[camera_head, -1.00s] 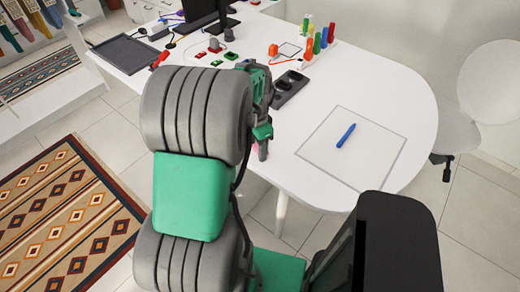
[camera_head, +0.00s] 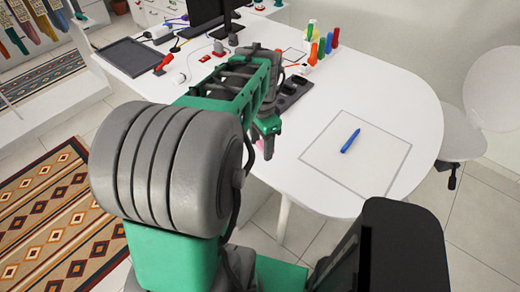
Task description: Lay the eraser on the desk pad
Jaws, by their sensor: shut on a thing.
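My gripper (camera_head: 267,150) is over the near edge of the white desk, pointing down, largely hidden behind its own green and grey arm. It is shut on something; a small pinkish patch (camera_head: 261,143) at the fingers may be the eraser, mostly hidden.
A dark tray with hollows (camera_head: 293,92) lies just beyond my gripper. Coloured markers (camera_head: 322,45) stand at the back, near a monitor (camera_head: 205,12). A red item (camera_head: 165,63) lies by the dark rectangle. A white chair (camera_head: 495,95) stands at the right.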

